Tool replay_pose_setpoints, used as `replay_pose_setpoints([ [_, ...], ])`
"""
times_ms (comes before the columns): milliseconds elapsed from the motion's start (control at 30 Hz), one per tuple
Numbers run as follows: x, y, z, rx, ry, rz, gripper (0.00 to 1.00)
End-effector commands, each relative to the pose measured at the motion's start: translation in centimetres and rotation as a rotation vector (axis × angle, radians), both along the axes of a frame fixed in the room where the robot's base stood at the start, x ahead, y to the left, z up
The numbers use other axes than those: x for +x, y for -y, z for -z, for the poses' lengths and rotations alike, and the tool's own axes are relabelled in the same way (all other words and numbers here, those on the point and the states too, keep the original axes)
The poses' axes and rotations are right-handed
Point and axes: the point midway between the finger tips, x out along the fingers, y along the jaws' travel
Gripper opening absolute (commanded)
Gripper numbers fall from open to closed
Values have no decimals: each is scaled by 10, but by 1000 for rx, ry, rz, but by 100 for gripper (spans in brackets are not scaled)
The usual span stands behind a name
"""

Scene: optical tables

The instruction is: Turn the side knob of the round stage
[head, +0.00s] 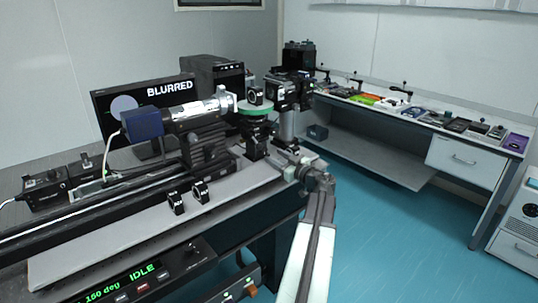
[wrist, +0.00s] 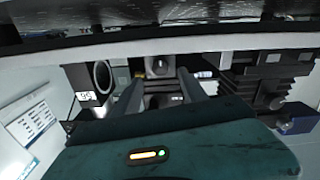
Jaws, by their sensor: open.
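The round stage (head: 255,109) has a green disc and stands on the optical table, with a black ring-shaped mount on top. My gripper (head: 276,153) reaches in from the right, low beside the stage's support. In the wrist view my gripper (wrist: 160,80) is open, with one finger on each side of a dark block. A small round part, probably the side knob (wrist: 158,66), shows on that block between the fingers. I cannot tell whether the fingers touch it. In the head view the knob cannot be made out.
A monitor (head: 145,105) reads "BLURRED". A camera with a silver lens tube (head: 200,108) points at the stage. Two small black mounts (head: 188,197) stand on the grey table (head: 110,232). A control panel showing "IDLE" (head: 143,272) is at the front. Blue floor is free at right.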

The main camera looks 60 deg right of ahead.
Motion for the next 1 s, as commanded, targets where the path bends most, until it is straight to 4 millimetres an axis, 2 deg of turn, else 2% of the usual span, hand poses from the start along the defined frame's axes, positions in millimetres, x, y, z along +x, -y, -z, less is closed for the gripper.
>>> replay_pose_setpoints([
  [33, -8, -4, 0, 0, 0, 0, 50],
  [167, -20, -7, 0, 0, 0, 0, 50],
  [433, -21, -8, 0, 0, 0, -2, 50],
  [667, -26, -9, 1, 99, 33, -3, 50],
  [767, -19, -6, 1, 98, 33, -4, 50],
  [1000, 24, 8, 1, 97, 33, -6, 50],
])
